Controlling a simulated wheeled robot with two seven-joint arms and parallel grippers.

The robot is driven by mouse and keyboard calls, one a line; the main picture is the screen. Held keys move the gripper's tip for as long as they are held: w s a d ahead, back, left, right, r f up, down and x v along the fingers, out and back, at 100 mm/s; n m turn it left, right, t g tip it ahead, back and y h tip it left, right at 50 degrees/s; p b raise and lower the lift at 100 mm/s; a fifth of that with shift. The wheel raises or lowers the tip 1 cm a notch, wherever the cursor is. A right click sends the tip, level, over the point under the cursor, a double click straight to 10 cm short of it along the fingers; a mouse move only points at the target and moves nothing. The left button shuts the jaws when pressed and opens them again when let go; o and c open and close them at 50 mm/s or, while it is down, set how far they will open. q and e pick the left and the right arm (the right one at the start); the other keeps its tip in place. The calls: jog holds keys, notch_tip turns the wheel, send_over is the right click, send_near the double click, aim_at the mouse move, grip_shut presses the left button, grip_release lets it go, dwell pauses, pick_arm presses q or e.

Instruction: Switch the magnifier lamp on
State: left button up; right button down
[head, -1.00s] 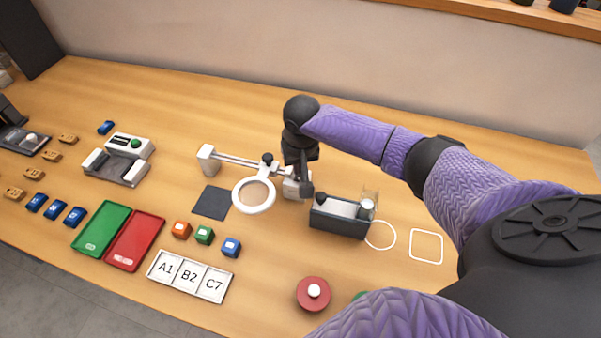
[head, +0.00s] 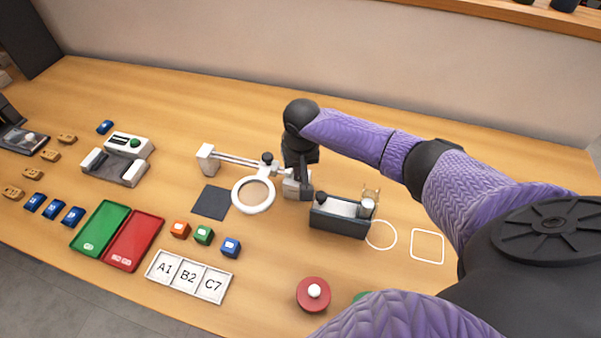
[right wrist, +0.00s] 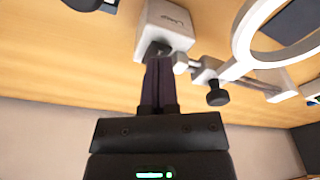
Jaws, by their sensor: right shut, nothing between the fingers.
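The magnifier lamp has a white ring (head: 253,195) on a jointed arm, held over the table near a dark square mat. The ring looks white; I cannot tell if it is lit. A white box (right wrist: 165,25) with faint lettering, at the lamp's arm, fills the top of the right wrist view; it also shows in the head view (head: 291,188), partly hidden by my gripper. My right gripper (right wrist: 157,55) is shut and empty, its fingertips at the box's near face. It also shows in the head view (head: 305,189). I cannot tell whether it touches. My left gripper is out of view.
A dark box-shaped fixture (head: 338,221) stands just right of my right gripper. Coloured cubes, a label tray (head: 188,277) and red and green trays (head: 134,240) lie left. The back of the table is clear.

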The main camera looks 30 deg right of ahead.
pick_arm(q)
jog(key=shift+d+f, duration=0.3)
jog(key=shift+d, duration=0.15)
pick_arm(e)
jog(key=shift+f, duration=0.45)
pick_arm(q)
jog(key=shift+b, duration=0.3)
pick_arm(e)
jog(key=shift+f, duration=0.15)
jog(key=shift+r+p, duration=0.4)
jog(key=shift+p, duration=0.05)
notch_tip(320, 180, up, 6)
jog(key=p, duration=0.7)
jog(key=shift+r, duration=0.2)
jog(key=shift+f, duration=0.1)
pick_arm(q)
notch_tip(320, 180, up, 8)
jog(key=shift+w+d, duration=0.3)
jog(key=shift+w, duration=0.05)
